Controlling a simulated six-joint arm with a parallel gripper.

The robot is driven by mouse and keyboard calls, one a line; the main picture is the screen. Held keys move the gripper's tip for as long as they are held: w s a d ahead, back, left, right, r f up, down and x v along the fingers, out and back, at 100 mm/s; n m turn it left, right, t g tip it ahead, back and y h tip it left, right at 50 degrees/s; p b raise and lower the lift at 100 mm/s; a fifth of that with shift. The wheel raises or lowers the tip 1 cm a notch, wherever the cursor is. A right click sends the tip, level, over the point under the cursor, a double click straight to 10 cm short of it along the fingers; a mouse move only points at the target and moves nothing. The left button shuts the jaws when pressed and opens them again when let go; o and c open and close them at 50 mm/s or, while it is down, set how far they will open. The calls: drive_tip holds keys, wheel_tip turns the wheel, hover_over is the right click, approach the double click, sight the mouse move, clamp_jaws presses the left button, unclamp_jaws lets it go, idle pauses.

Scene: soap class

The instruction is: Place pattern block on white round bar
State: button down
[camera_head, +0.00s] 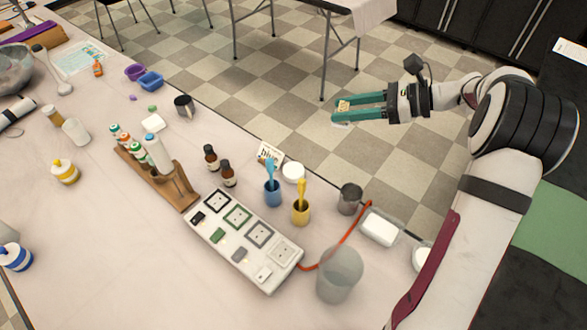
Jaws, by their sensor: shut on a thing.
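My gripper (338,111), with green fingers, is shut on a small tan block with dark marks, the pattern block (343,105), near the fingertips. It is raised and appears over the floor past the table's far edge. A white round bar (293,172) lies on the table just right of a small lettered card. Another white round piece (421,259) sits at the right edge, partly hidden by my arm; I cannot tell its full shape.
A blue cup (272,194) and yellow cup (300,214) hold tall tools near the round bar. A metal cup (349,199), clear dish with a white bar (380,229), clear beaker (339,275) and white stamp tray (242,240) stand around. Brown bottles (211,158) are left.

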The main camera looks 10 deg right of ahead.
wheel_tip(320, 180, down, 11)
hover_over(297, 170)
wheel_tip(297, 170, down, 7)
drive_tip(key=shift+s+f, duration=0.1)
drive_tip(key=shift+a+f+t, duration=0.1)
drive_tip(key=shift+f+t, duration=0.2)
drive_tip(key=shift+f, duration=1.6)
drive_tip(key=shift+c, duration=2.1)
unclamp_jaws()
drive_tip(key=shift+f, duration=0.1)
